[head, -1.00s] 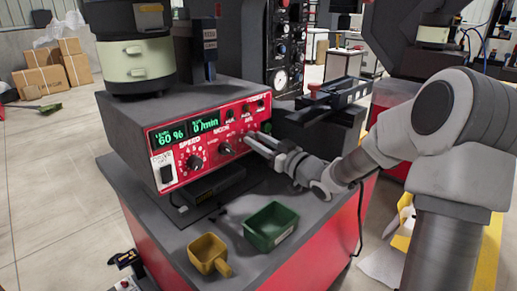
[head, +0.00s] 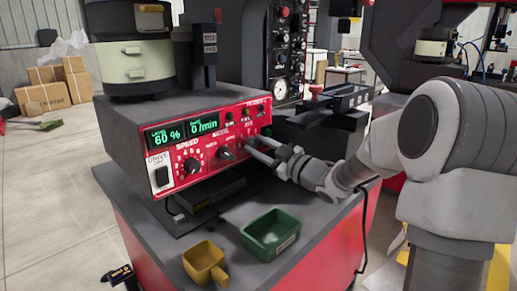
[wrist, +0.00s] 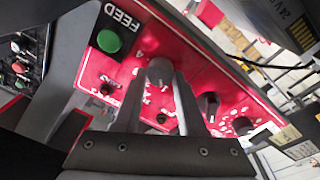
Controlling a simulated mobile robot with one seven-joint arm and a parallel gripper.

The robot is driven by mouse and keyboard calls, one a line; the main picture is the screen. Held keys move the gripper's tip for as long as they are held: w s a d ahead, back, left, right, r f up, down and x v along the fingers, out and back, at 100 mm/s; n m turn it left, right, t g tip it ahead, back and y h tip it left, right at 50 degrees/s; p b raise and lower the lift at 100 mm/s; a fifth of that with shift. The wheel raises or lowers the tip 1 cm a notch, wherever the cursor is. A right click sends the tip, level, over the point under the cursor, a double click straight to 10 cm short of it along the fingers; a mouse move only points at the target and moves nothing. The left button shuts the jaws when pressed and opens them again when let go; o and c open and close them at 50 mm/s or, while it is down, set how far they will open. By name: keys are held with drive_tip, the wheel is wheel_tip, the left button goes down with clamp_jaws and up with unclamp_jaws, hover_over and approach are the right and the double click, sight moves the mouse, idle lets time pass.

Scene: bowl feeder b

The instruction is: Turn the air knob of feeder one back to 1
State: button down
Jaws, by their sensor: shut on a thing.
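The red control panel (head: 208,148) of the feeder has a 60 % display and a 0/min display. In the head view my gripper (head: 252,147) reaches its right part from the right. In the wrist view my gripper (wrist: 160,78) is shut on a grey round knob (wrist: 160,71), one finger on each side. I take this to be the air knob; its scale marks are too small to read. In the head view the fingers hide it. A dark middle knob (head: 225,153) and the speed knob (head: 191,165) stand to its left. A green FEED button (wrist: 109,41) is close by in the wrist view.
A green bin (head: 271,234) and a yellow scoop (head: 205,262) lie on the bench top below the panel. The feeder bowl stand (head: 135,68) rises on the control box. Cardboard boxes (head: 45,90) stand far left on open floor.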

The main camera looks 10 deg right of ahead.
drive_tip(key=shift+c, duration=2.4)
unclamp_jaws()
drive_tip(key=shift+s, duration=0.1)
drive_tip(key=p+v, duration=0.3)
drive_tip(key=v, duration=1.4)
